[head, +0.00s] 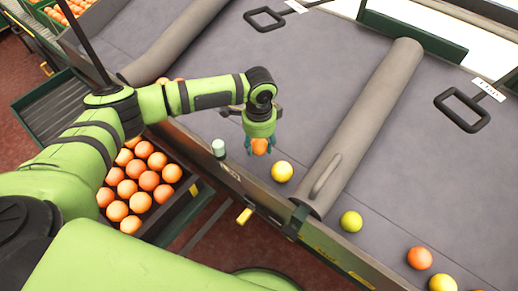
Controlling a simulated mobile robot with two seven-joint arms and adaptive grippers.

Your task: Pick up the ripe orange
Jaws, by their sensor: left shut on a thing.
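My left gripper (260,143) is above the grey sorting surface, pointing down, shut on an orange fruit (260,147). The held orange shows between the fingertips; whether it touches the surface I cannot tell. A yellow fruit (282,172) lies just right of and below the gripper. Beyond the grey divider, a yellow-green fruit (350,221), another orange (419,258) and another yellow fruit (442,283) lie near the front edge. My right gripper is not in view.
A crate of several oranges (141,180) stands below the table edge at left. A rounded grey divider (370,120) crosses the surface. A small pale green cylinder (218,147) stands on the front rail. Black rectangular frames (462,110) lie farther back. The surface behind the gripper is clear.

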